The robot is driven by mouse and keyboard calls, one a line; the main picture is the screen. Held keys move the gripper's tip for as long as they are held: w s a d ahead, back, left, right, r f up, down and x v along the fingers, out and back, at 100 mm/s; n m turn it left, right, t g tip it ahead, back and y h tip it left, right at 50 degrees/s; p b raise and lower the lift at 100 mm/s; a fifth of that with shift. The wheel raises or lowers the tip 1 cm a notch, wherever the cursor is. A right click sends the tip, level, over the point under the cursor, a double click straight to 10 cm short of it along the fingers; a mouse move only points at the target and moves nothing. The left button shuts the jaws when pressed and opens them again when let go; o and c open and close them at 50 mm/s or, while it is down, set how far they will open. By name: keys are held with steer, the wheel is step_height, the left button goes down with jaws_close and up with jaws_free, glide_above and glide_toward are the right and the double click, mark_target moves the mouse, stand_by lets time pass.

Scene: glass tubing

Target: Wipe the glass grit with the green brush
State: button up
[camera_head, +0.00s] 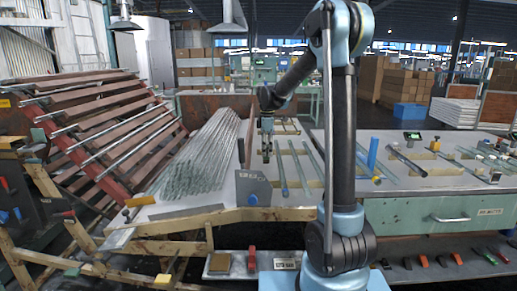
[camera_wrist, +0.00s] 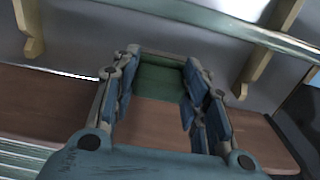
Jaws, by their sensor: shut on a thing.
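My gripper (camera_head: 266,148) hangs over the work table, right of the bundle of glass tubes. In the wrist view my gripper (camera_wrist: 158,92) has its two fingers apart, with a green block-like thing (camera_wrist: 160,75) between their tips. I take it for the green brush; its bristles are not visible. In the head view the held brush is too small and dark to make out. I cannot make out the glass grit in either view.
A large bundle of glass tubes (camera_head: 205,155) lies left of my gripper. Single tubes (camera_head: 302,170) lie to its right. A grey block with a blue knob (camera_head: 253,188) stands at the table's front edge. A brown strip (camera_wrist: 45,100) runs below my gripper.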

steer(key=shift+r, duration=1.4)
